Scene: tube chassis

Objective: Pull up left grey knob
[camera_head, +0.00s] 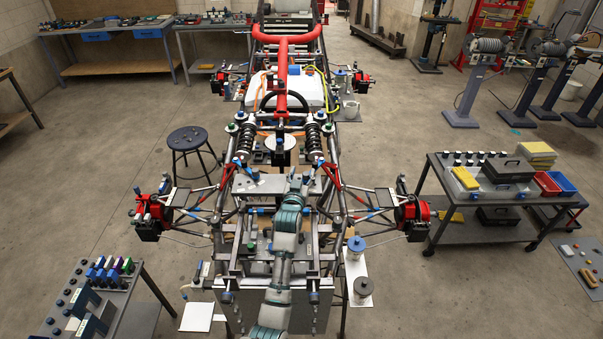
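The tube chassis (338,225) stands in the middle of the view. My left arm, grey and teal, rises from the bottom centre over its front end. My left gripper (294,182) is at the arm's far end, small and seen from behind; whether its fingers are open or hold something is unclear. Small posts and fittings (250,246) show on the chassis left of the arm. I cannot tell which of them is the left grey knob, and the arm covers part of this area. My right gripper is not in view.
Right of the chassis front, a blue-topped canister (356,246) and a grey-topped canister (363,288) stand on a white board. A black stool (187,138) is at left. A parts table (120,300) is at lower left; a cart (470,228) is at right. Open floor lies between.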

